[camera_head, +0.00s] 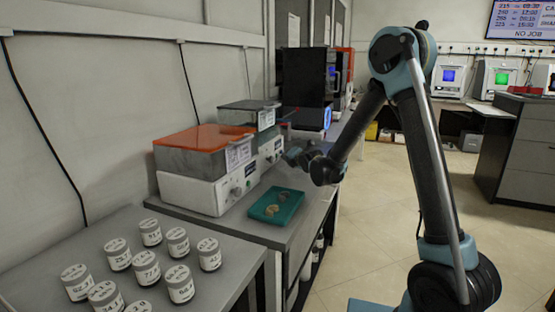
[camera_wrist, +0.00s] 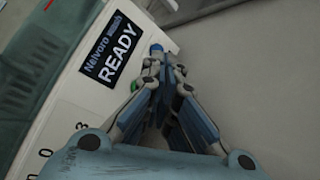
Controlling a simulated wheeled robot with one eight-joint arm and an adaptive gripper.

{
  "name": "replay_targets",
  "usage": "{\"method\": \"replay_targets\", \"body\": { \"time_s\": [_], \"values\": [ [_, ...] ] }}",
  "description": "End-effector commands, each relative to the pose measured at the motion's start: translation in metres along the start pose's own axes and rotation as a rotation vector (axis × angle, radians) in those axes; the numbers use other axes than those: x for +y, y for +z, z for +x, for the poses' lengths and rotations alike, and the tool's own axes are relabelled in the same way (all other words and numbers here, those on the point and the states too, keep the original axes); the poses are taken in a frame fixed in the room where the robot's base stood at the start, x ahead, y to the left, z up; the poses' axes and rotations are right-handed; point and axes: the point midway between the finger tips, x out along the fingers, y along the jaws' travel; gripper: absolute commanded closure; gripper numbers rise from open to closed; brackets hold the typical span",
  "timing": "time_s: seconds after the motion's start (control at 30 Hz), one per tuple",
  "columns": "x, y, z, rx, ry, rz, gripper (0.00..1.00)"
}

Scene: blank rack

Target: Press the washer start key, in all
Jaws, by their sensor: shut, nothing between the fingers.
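A white washer with a grey-green lid (camera_head: 250,110) stands on the bench in the head view, behind an orange-lidded white unit. In the wrist view its white front panel (camera_wrist: 75,100) carries a dark display (camera_wrist: 115,50) reading "Nelvoro READY". A small green key (camera_wrist: 134,85) shows at the panel's edge beside my fingers, partly hidden. My gripper (camera_wrist: 158,55) is shut and empty, its tips close to the panel's right edge. I cannot tell whether they touch it. In the head view my gripper (camera_head: 300,156) is just right of the washer's front.
The orange-lidded unit (camera_head: 205,140) is nearer on the bench. A teal tray (camera_head: 276,205) with small items lies in front of it. Several labelled jars (camera_head: 150,232) stand at the near left. A dark machine (camera_head: 308,78) is farther back. Floor to the right is clear.

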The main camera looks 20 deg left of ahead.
Motion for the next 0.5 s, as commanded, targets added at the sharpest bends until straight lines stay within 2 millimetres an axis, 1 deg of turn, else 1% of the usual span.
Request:
{"method": "replay_targets", "body": {
  "time_s": [0.5],
  "values": [
    [0.0065, -0.0059, 0.0050, 0.000, 0.000, 0.000, 1.00]
  ]
}}
